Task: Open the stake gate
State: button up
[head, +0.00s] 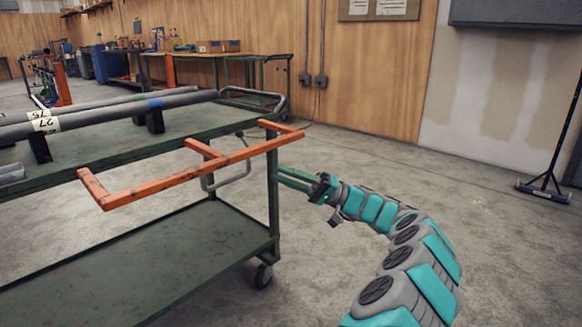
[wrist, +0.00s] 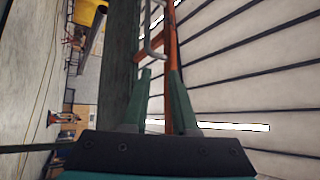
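The stake gate (head: 190,175) is an orange metal frame along the near side of the green cart. A grey bent rod (head: 236,180) hangs by the cart's corner post; a similar grey loop (wrist: 152,45) shows ahead of my fingers in the wrist view, beside an orange bar (wrist: 170,60). My gripper (head: 282,177) is by the right end of the gate, near the post. In the wrist view its green fingers (wrist: 161,74) stand apart, with nothing clearly held. Contact with the orange bar cannot be told.
Long grey pipes (head: 110,112) lie on the cart's top deck (head: 75,170). The lower shelf (head: 150,265) is bare. A workbench (head: 220,56) with boxes stands behind. The floor between is clear.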

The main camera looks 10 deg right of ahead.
jog(key=m, duration=0.1)
jog(key=m+t+p, duration=0.1)
jog(key=shift+w+d+f+m+y, duration=0.1)
jog(key=shift+w+d+m+y, duration=0.1)
jog(key=shift+d+m+y, duration=0.2)
jog(key=shift+c, duration=0.7)
jog(key=d+f+m+t+p, duration=0.1)
jog(key=m+t+p, duration=0.1)
jog(key=m+t, duration=0.1)
jog(key=w+d+f+m+t+p, duration=0.1)
jog(key=m+t+p, duration=0.1)
jog(key=m, duration=0.4)
jog(key=d+f+m+t+p, duration=0.1)
jog(key=d+m+t+p, duration=0.1)
jog(key=m+t, duration=0.1)
jog(key=shift+w+f+m+t, duration=0.2)
jog(key=shift+f+m+t, duration=0.15)
jog(key=shift+m, duration=0.55)
grip_shut()
jog(key=d+f+m+t+h+p, duration=0.4)
jog(key=m+t+h, duration=0.55)
jog(key=m, duration=0.65)
jog(key=w+a+r, duration=0.1)
jog(key=w+r, duration=0.1)
jog(key=r, duration=0.3)
jog(key=w+a+r+t+y, duration=0.1)
jog(key=w+r, duration=0.2)
jog(key=r, duration=0.2)
jog(key=shift+w+a, duration=0.35)
jog(key=shift+r, duration=0.15)
